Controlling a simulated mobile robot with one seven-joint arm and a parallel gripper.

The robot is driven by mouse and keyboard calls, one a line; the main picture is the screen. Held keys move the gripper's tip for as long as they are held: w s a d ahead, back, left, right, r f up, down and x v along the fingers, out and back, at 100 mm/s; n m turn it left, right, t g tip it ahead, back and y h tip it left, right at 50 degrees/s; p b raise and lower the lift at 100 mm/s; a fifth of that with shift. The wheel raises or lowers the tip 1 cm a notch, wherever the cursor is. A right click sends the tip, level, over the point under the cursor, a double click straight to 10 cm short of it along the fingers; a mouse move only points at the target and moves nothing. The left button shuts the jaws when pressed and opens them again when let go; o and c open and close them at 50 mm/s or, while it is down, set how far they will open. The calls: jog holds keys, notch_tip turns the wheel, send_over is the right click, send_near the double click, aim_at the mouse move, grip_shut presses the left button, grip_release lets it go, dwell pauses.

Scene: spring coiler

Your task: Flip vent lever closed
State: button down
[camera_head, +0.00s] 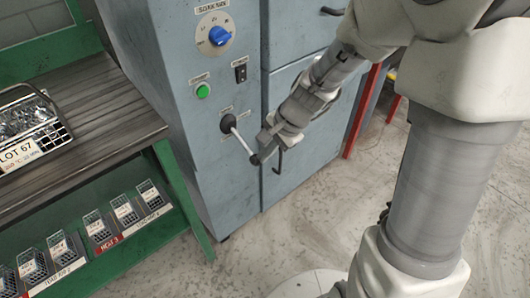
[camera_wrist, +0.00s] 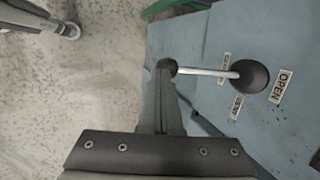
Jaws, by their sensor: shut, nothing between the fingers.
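The vent lever (camera_head: 242,141) is a thin bright rod on a round black pivot (camera_head: 228,123), on the front of the blue-grey cabinet. In the head view it slants down and right to a dark knob (camera_head: 255,160). In the wrist view the lever (camera_wrist: 205,72) runs left from its pivot (camera_wrist: 250,76), across a small label, away from the OPEN label (camera_wrist: 283,87). My gripper (camera_head: 264,149) is shut and empty. Its fingertips (camera_wrist: 166,78) are right at the knob (camera_wrist: 167,65); I cannot tell whether they touch.
Above the lever are a green button (camera_head: 203,90), a black switch (camera_head: 240,73) and a blue dial (camera_head: 219,36). A cabinet door handle (camera_head: 278,162) is close behind my gripper. A green-framed bench (camera_head: 95,105) with a wire basket stands left.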

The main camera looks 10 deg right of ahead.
jog(key=shift+f, duration=0.45)
jog(key=shift+s+f, duration=0.15)
jog(key=shift+s, duration=0.05)
